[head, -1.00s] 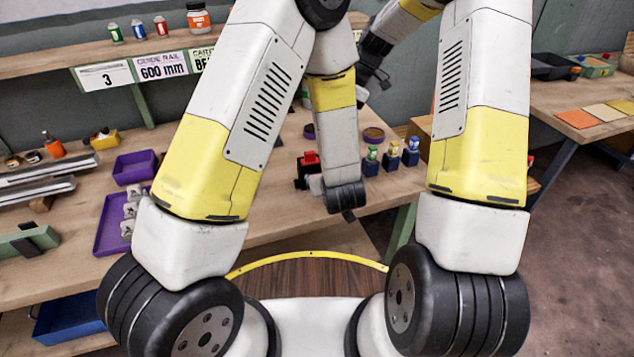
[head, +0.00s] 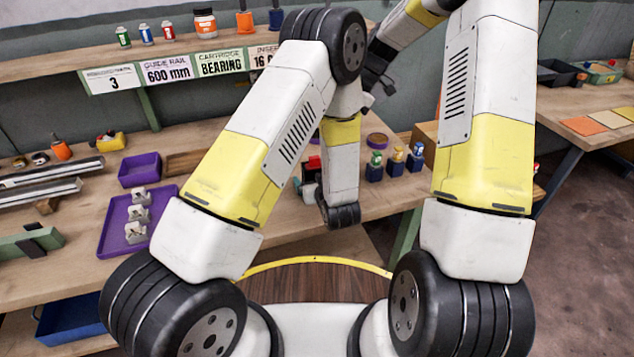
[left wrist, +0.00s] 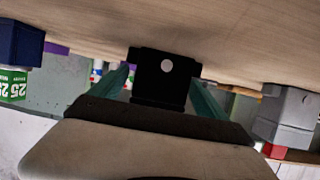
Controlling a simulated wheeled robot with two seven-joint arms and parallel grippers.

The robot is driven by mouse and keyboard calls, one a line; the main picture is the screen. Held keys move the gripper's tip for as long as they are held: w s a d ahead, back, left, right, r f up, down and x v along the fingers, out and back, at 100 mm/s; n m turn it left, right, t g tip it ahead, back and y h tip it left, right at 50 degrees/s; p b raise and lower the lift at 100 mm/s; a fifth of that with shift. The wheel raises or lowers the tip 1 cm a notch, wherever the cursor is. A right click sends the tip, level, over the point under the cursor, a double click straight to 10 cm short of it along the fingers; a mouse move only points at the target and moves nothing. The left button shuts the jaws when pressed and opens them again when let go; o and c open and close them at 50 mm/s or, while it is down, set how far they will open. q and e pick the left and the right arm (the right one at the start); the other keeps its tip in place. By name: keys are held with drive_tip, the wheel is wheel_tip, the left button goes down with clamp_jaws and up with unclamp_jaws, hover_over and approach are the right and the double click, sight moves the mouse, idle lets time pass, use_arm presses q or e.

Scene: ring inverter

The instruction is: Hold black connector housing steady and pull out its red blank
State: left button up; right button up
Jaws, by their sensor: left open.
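The black connector housing (head: 309,191) stands on the bench in the head view, partly hidden by my left arm. Its red blank (head: 314,162) shows at the top. In the left wrist view, which is upside down, the housing (left wrist: 165,78) is a black block with a pale round spot, between the teal fingers of my left gripper (left wrist: 158,88). These fingers are apart, one on each side; I cannot tell if they touch it. The red blank is not seen there. My right gripper (head: 374,78) is dark and raised behind the bench work area; its fingers are unclear.
Blue blocks with coloured tops (head: 395,166) stand right of the housing. A purple tray (head: 112,232) with metal parts lies left. In the left wrist view, a grey block with red (left wrist: 285,118) stands to one side and a blue block (left wrist: 20,42) to the other.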

sight(314, 157)
use_arm(q)
drive_tip(key=shift+w, duration=0.1)
drive_tip(key=c, duration=1.8)
use_arm(e)
drive_tip(key=shift+o, duration=0.2)
drive_tip(key=shift+o, duration=0.2)
drive_tip(key=s+a+r+t+h, duration=0.1)
drive_tip(key=s+a+r+h, duration=0.1)
drive_tip(key=a+r+h, duration=0.2)
drive_tip(key=shift+a+r+m+t+h, duration=0.2)
drive_tip(key=shift+a+m+t+h, duration=0.1)
drive_tip(key=shift+a+h, duration=0.3)
wheel_tip(314, 157, down, 12)
drive_tip(key=shift+w+a+r, duration=0.15)
drive_tip(key=shift+r, duration=0.05)
